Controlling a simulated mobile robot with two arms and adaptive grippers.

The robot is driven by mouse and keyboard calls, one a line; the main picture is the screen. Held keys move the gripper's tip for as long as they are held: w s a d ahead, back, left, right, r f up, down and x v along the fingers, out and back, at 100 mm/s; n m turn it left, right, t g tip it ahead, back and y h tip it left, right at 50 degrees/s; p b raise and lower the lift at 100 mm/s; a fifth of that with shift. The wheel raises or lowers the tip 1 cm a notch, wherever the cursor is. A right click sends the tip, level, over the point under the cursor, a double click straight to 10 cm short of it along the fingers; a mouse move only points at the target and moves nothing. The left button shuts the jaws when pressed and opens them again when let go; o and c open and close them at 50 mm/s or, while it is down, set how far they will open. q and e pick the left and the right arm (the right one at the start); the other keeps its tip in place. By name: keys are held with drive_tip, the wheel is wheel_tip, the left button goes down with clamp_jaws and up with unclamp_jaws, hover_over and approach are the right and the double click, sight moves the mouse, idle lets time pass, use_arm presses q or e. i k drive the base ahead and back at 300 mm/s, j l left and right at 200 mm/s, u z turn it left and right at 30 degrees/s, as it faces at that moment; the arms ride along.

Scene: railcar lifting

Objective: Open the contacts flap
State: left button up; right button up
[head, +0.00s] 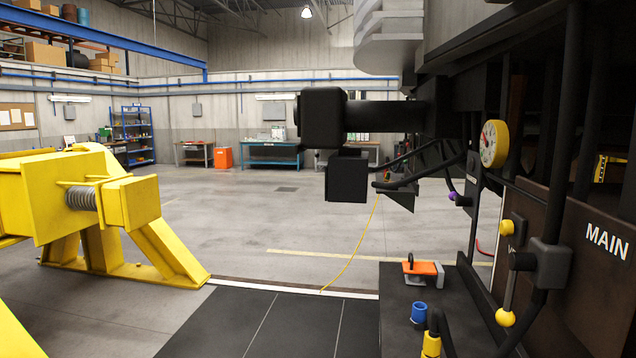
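No flap is labelled in the head view. A black box (347,178) hangs below the dark coupler head (323,118) at the end of the railcar, a little right of the middle. Its front face looks flat and dark, and I cannot tell whether that face is a flap or whether it is shut. A thin black bracket and a cable run from beside the box toward the railcar. Neither of my grippers shows in this view.
A yellow buffer stop (100,195) stands at the left. A dark bench (395,305) at lower right holds an orange clamp-like tool (424,268) and a blue cup (419,312). A gauge (494,144) and a MAIN panel (607,243) are at right.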

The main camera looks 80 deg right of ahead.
sight(326, 178)
drive_tip(key=z, duration=0.45)
drive_tip(key=i+l+z, duration=0.1)
drive_tip(key=z, duration=0.3)
drive_tip(key=i+z, duration=0.1)
drive_tip(key=z, duration=0.35)
drive_tip(key=i+z, duration=0.1)
drive_tip(key=z, duration=0.8)
drive_tip(key=i+j+z, duration=1.05)
drive_tip(key=j+z, duration=0.2)
drive_tip(key=j, duration=0.15)
